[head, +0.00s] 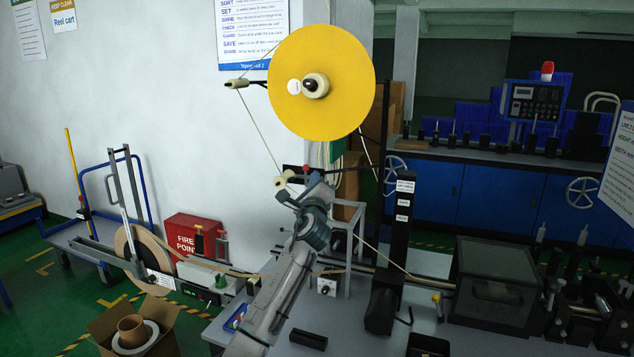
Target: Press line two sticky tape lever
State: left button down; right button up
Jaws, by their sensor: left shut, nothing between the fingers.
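A large yellow tape reel (345,75) hangs upright on the payoff at the top centre. A thin tape line runs from it past a cream guide roller (237,83) to a lower cream roller (283,180). A small red knob (306,168) shows beside a dark bar below the reel; I cannot tell for sure whether it is the lever. My left gripper (312,178) is shut and empty, close to this knob and right of the lower roller. Whether it touches the knob is unclear. My right gripper is not in view.
A black post with white labels (403,205) stands right of my left arm. A dark covered box (492,285) sits on the grey bench farther right. A red fire point box (193,232) and an open carton (104,328) are at left.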

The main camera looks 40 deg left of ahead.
pick_arm(q)
jog(key=shift+a+r+n+g, duration=0.25)
jog(key=shift+r+n+g, duration=0.05)
jog(key=shift+n, duration=0.3)
jog(key=shift+s+a+p, duration=0.1)
jog(key=shift+p, duration=0.25)
